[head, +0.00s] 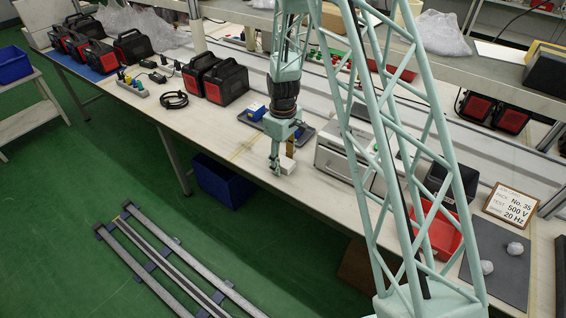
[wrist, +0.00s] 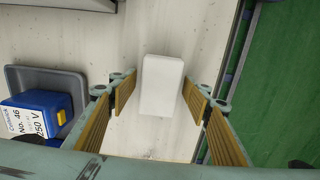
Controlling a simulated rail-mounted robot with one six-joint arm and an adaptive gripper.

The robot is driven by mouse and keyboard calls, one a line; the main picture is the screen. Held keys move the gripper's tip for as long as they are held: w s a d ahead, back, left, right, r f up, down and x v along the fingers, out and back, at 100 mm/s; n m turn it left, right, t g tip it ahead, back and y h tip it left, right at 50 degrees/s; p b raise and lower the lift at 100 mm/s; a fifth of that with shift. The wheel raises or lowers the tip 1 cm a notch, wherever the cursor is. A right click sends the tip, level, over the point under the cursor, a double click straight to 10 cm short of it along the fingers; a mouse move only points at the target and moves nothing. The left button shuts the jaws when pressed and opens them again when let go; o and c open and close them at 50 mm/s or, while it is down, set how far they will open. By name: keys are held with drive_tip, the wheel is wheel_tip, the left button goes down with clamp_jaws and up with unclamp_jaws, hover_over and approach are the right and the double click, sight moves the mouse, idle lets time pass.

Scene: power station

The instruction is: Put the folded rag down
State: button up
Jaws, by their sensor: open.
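The folded rag (wrist: 161,84) is a small white block in the wrist view. It lies on the pale bench top between and just ahead of my gripper's fingers. In the head view the rag (head: 287,165) shows beside the fingertips, near the bench's front edge. My gripper (wrist: 160,95) is open, with its yellow-padded fingers apart on either side of the rag and visible gaps to it. In the head view my gripper (head: 279,168) points down at the bench. I cannot tell the exact height of the fingertips above the bench.
A grey tray (wrist: 72,80) with a blue labelled box (wrist: 40,112) is left of the rag in the wrist view. A grey instrument (head: 345,160) stands to the right in the head view. The bench's front edge and green floor (wrist: 285,70) are close on the right.

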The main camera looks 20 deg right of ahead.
wheel_tip(320, 180, up, 12)
drive_tip(key=p, duration=0.1)
drive_tip(key=shift+p, duration=0.4)
idle(0.3)
drive_tip(key=shift+r, duration=0.15)
idle(0.6)
wheel_tip(320, 180, up, 17)
drive_tip(key=m+t, duration=0.1)
drive_tip(key=m, duration=0.1)
hover_over(283, 162)
drive_tip(key=s, duration=0.8)
drive_tip(key=s+r+m+t, duration=0.1)
drive_tip(key=s+r+m, duration=0.1)
drive_tip(key=s+r, duration=0.95)
drive_tip(key=s+r+m+t, duration=0.1)
drive_tip(key=s+r, duration=0.3)
drive_tip(key=s, duration=1)
drive_tip(key=s+r+m, duration=0.3)
drive_tip(key=s+r, duration=0.1)
drive_tip(key=s, duration=1)
drive_tip(key=shift+s+r+t, duration=0.15)
drive_tip(key=shift+r+t, duration=0.2)
drive_tip(key=shift+t, duration=0.05)
